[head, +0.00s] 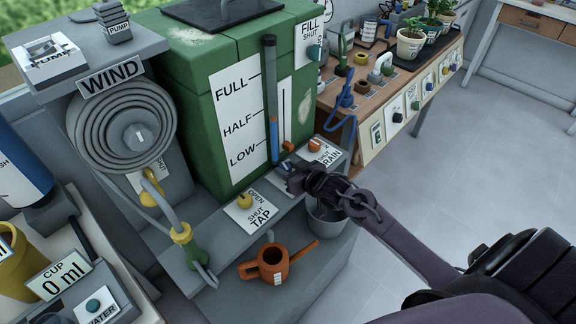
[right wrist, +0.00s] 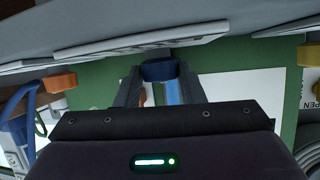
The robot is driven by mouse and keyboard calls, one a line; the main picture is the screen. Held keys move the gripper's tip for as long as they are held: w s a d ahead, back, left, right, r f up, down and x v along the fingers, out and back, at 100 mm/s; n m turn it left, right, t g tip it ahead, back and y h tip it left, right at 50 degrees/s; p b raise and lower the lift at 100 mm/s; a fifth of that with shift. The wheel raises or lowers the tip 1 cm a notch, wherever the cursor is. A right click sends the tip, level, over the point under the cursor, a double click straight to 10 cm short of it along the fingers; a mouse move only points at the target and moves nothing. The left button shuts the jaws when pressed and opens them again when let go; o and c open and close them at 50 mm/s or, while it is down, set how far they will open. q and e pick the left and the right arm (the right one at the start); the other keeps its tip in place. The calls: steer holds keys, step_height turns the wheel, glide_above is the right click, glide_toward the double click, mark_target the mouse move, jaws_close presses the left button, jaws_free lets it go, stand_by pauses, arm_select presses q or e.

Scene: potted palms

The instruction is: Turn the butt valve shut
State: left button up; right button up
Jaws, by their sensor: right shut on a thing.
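The butt valve, a dark blue knob (right wrist: 158,70), sits between the two fingers of my right gripper in the right wrist view. In the head view my right gripper (head: 291,176) is at the foot of the sight tube (head: 270,80) on the green water butt (head: 205,105), and it hides most of the knob. The gripper is shut on the knob. Its label and setting cannot be read from here. Blue shows in the lower part of the tube, beside the FULL, HALF and LOW marks. My left gripper is not in view.
The yellow tap knob (head: 244,200) is to the left and the orange drain knob (head: 315,145) to the right. A grey bucket (head: 326,222) stands below my right gripper. An orange watering can (head: 272,262), a hose reel (head: 122,125) and a bench of potted plants (head: 410,45) surround it.

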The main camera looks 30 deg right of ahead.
steer(key=shift+d+r+n+y, duration=0.1)
steer(key=shift+d+n+y, duration=0.1)
steer(key=shift+n+y, duration=0.2)
steer(key=shift+w+n+g+y, duration=0.1)
steer(key=shift+n+g+y, duration=0.3)
steer(key=shift+n+y, duration=0.35)
steer(key=shift+d+n+g+y, duration=0.1)
steer(key=shift+n+g+y, duration=0.2)
steer(key=shift+n+y, duration=0.45)
arm_select(q)
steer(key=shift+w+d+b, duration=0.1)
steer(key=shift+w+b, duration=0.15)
steer(key=shift+b, duration=0.1)
arm_select(e)
steer(key=shift+y, duration=0.4)
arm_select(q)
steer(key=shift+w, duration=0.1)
arm_select(e)
steer(key=o, duration=1)
